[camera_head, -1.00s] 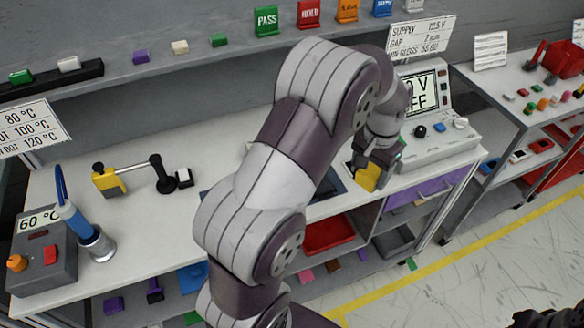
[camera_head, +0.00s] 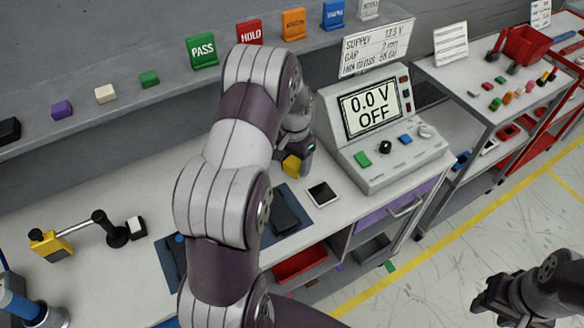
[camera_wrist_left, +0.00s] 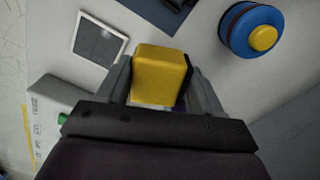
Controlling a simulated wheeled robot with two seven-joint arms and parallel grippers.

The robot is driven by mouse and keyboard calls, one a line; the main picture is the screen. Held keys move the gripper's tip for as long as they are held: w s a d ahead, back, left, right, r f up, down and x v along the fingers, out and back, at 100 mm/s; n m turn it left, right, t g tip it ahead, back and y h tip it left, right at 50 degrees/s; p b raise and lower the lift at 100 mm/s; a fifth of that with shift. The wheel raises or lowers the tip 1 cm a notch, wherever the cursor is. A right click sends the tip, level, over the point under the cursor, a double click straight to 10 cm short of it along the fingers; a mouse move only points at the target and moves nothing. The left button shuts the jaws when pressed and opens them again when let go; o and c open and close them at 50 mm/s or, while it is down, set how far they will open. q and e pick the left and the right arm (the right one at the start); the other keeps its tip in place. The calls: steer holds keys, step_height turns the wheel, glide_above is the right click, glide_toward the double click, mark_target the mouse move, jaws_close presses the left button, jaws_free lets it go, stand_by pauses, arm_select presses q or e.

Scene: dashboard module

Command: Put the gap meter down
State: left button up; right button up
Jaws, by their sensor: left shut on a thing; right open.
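The gap meter, a small yellow block with a dark side (camera_head: 291,166), is held in my left gripper (camera_head: 300,150) over the white bench, left of the power supply console. In the left wrist view the yellow block (camera_wrist_left: 160,74) sits between the two fingers (camera_wrist_left: 160,88), which are shut on it. I cannot tell whether its underside touches the bench. My left arm hides part of the bench behind it. My right gripper (camera_head: 497,298) is open and empty at the lower right, over the floor, away from the bench.
A dark-screened white tile (camera_head: 323,194) and a dark mat with a black part (camera_head: 286,212) lie near the held meter. The wrist view shows a round blue thing with a yellow top (camera_wrist_left: 250,30). The console (camera_head: 385,130) stands right.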

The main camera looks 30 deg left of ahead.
mark_target(294, 171)
arm_select(q)
steer(key=shift+f+p, duration=0.4)
steer(key=shift+f, duration=1.6)
steer(key=shift+f, duration=0.15)
steer(key=o, duration=1.1)
steer(key=shift+o, duration=0.2)
